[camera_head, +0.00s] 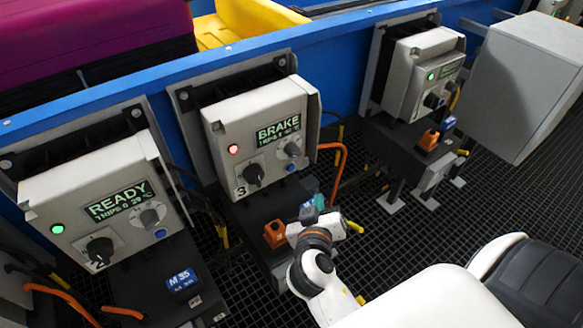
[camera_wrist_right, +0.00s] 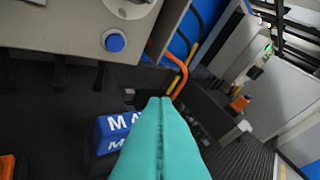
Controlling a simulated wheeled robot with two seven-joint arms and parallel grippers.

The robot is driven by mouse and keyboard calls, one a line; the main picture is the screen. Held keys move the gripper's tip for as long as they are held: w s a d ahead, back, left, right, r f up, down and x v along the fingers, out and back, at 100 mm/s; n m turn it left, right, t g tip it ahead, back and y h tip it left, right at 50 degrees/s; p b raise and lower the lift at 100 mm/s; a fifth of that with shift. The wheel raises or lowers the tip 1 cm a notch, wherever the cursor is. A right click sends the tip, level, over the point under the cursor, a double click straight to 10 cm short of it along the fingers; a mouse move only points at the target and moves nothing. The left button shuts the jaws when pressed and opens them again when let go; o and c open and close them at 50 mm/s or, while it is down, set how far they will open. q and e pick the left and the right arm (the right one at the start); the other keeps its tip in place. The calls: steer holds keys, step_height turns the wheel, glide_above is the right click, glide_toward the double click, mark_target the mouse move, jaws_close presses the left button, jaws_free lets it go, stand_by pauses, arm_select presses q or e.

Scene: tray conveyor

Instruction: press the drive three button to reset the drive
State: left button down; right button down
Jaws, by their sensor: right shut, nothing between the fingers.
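The drive three box (camera_head: 225,140) is pale grey, marked 3, and its display reads BRAKE with a red lamp (camera_head: 233,149) lit. It carries a black knob (camera_head: 254,175), a grey knob (camera_head: 292,149) and a small blue button (camera_head: 291,167) near its lower right corner. The button shows in the right wrist view (camera_wrist_right: 115,41), up and left of the fingertips. My right gripper (camera_head: 314,187) has teal fingers, shut and empty, just below and right of the button and apart from it. My left gripper is out of view.
A drive box (camera_head: 80,185) marked 2 reads READY with a green lamp at left. Another drive box (camera_head: 425,60) with a green lamp stands at upper right. An orange cable (camera_head: 340,165) loops right of drive three.

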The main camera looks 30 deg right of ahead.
mark_target(308, 204)
steer(key=w, duration=0.8)
steer(key=shift+w+a, duration=0.2)
steer(key=shift+a, duration=0.1)
stand_by(1.7)
steer(key=shift+w, duration=0.4)
steer(key=shift+w, duration=0.4)
stand_by(0.6)
stand_by(0.3)
steer(key=shift+s, duration=0.85)
steer(key=shift+s+d, duration=0.2)
steer(key=shift+s, duration=2.3)
